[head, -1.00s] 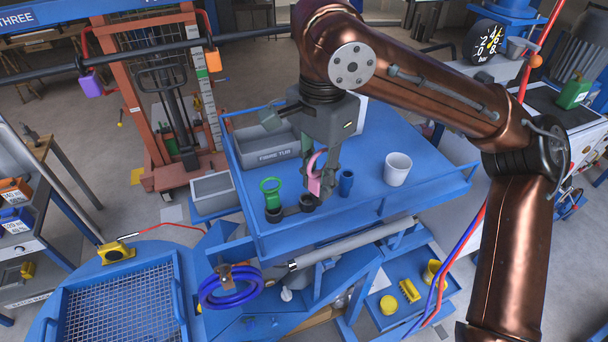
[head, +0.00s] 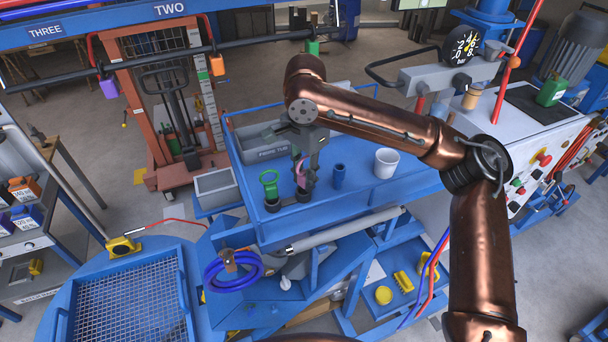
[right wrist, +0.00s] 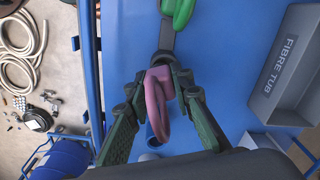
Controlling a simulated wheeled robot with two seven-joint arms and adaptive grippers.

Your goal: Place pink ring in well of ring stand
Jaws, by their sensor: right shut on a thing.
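The pink ring (head: 301,174) is between the fingers of my right gripper (head: 307,181), held upright just over the right well of the dark ring stand (head: 273,205). In the right wrist view the pink ring (right wrist: 157,98) sits between the fingertips of the right gripper (right wrist: 160,82), with its end at the stand's well (right wrist: 163,57). I cannot tell whether its lower end is inside the well. A green ring (head: 269,184) stands in the left well; it also shows in the right wrist view (right wrist: 182,9). My left gripper is not in view.
The grey fibre tub (head: 262,143) is behind the stand. A grey bin (head: 216,188) sits at the left.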

